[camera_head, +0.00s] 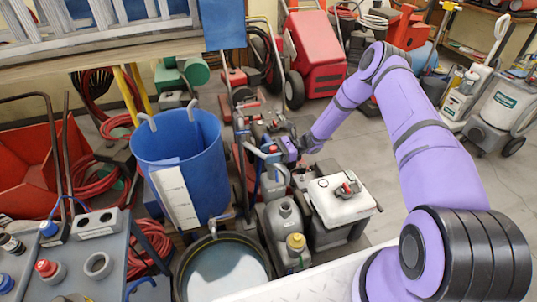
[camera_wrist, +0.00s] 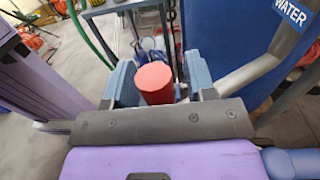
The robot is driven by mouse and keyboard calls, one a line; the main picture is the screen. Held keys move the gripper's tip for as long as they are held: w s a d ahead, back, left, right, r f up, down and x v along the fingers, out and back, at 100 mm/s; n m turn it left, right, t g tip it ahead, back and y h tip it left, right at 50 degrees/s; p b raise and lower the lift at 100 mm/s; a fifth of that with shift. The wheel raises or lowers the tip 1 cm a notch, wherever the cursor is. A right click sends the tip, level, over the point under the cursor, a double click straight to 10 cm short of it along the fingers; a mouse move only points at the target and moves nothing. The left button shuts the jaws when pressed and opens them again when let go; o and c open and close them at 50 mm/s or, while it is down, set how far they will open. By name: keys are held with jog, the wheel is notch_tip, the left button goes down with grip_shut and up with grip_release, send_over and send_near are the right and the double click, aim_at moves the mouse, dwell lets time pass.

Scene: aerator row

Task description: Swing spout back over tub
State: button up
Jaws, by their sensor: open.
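My gripper (camera_head: 286,150) is at the middle of the head view, among the fittings of a crowded machine row. In the wrist view its two blue-grey fingers (camera_wrist: 158,86) stand apart, open, with a red cylindrical grip (camera_wrist: 153,82) showing between them. I cannot tell whether either finger touches it. A grey bent pipe, apparently the spout (camera_head: 262,154), shows just left of my gripper; a grey pipe also shows right of the fingers in the wrist view (camera_wrist: 262,62). A round dark-rimmed tub (camera_head: 180,282) with pale liquid stands at the bottom, nearer the camera.
A tall blue bin (camera_head: 150,150) stands left of the machine row. A grey jug with a yellow cap (camera_head: 295,243) and a white-topped box (camera_head: 340,196) stand close below my gripper. A grey bench (camera_head: 95,255) fills the lower left. Open floor (camera_head: 400,75) lies behind my arm.

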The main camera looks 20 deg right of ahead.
jog(key=shift+a, duration=0.15)
jog(key=shift+c, duration=0.5)
grip_shut()
